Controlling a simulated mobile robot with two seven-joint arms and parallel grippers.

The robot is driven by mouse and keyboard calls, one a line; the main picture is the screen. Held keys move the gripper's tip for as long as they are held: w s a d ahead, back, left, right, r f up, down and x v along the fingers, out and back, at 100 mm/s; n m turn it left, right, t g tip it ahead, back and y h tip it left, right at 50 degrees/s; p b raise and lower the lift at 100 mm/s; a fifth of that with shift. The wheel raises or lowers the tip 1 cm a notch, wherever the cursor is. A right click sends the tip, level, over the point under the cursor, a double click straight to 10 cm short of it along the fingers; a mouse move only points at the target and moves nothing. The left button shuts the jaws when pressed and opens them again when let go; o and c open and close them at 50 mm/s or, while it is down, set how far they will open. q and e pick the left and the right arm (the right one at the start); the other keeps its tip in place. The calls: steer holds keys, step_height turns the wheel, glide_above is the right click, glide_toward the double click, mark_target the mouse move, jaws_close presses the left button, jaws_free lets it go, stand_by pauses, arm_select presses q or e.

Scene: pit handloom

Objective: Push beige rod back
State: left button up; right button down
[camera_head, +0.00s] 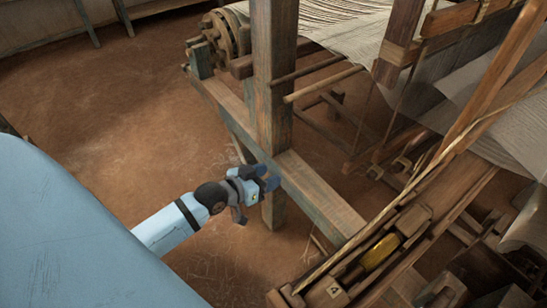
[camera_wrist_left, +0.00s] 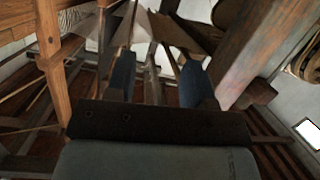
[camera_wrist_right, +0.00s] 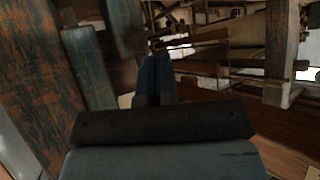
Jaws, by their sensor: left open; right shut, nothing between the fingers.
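The beige rod (camera_head: 323,84) is a thin pale bar in the head view. It sticks out beside the loom's upright post (camera_head: 274,85), slanting up to the right. My left gripper (camera_head: 268,178) is open and empty. It is low in front of the post's foot, near the lower side beam, below the rod and apart from it. Its two blue fingers also show spread in the left wrist view (camera_wrist_left: 158,75). My right gripper (camera_wrist_right: 154,78) is outside the head view. In the right wrist view its fingers are together with nothing between them. I cannot pick out the rod in the wrist views.
A darker rod (camera_head: 308,69) runs just above the beige one. The lower side beam (camera_head: 318,193) crosses in front of the loom. A wooden shuttle box with a yellow bobbin (camera_head: 380,252) lies at lower right. The brown floor (camera_head: 120,110) at left is clear.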

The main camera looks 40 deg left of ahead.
mark_target(295, 93)
arm_select(q)
steer(key=shift+g, duration=0.5)
steer(key=s+d+f, duration=0.1)
steer(key=d, duration=0.1)
steer(key=s+d+f+p, duration=0.1)
steer(key=s+d, duration=0.1)
steer(key=shift+s+f, duration=0.15)
steer(key=shift+f, duration=0.25)
arm_select(e)
steer(key=shift+s+d+r, duration=0.15)
steer(key=shift+d+r, duration=0.1)
steer(key=shift+r, duration=0.2)
steer(key=shift+s+d+r, duration=0.15)
steer(key=shift+d+r, duration=0.05)
steer(key=shift+r, duration=0.2)
arm_select(q)
steer(key=shift+a, duration=0.1)
